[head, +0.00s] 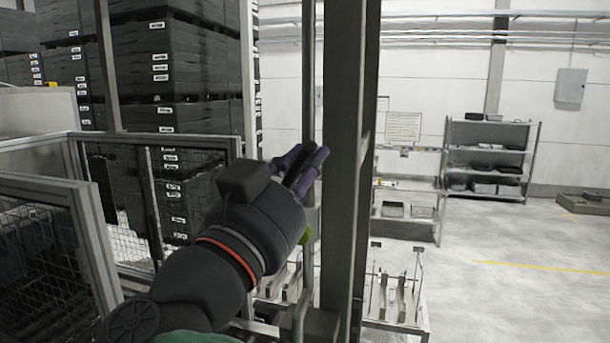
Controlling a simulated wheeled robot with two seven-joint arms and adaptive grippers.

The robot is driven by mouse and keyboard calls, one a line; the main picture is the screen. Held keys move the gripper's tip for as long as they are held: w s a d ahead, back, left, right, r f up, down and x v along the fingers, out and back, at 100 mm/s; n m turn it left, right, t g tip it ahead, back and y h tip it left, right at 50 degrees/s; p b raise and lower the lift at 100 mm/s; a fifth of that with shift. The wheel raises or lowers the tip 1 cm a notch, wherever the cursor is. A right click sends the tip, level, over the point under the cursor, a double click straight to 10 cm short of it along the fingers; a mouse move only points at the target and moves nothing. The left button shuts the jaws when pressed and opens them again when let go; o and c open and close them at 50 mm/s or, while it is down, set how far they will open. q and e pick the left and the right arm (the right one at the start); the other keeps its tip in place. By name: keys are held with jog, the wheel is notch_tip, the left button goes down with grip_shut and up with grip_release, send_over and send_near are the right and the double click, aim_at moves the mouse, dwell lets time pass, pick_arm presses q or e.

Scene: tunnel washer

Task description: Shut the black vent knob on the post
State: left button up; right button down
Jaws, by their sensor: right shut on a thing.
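A tall grey post (342,130) stands upright near the middle of the head view, with a thinner upright pipe (308,75) just left of it.
Wire-mesh fencing (122,185) stands at left, before stacked black crates (165,65). Right of the post are a low rack (408,225) and a grey shelf unit (490,150). The floor (520,285) at right is open.

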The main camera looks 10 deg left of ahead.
jog(key=m+g+h, duration=0.1)
jog(key=m, duration=0.3)
jog(key=m+g+h+b, duration=0.1)
jog(key=m, duration=0.3)
jog(key=shift+d+r+h, duration=0.15)
jog(key=shift+h, duration=0.15)
jog(key=m+g, duration=0.1)
jog(key=m, duration=0.2)
jog(key=m+g, duration=0.1)
jog(key=m, duration=0.1)
jog(key=shift+m+g, duration=0.3)
jog(key=shift+m, duration=0.1)
jog(key=c, duration=1.1)
grip_release()
jog(key=shift+c, duration=0.2)
jog(key=shift+s+d, duration=0.1)
jog(key=shift+d, duration=0.05)
jog(key=shift+f, duration=0.2)
jog(key=shift+a+f, duration=0.15)
jog(key=shift+a, duration=0.2)
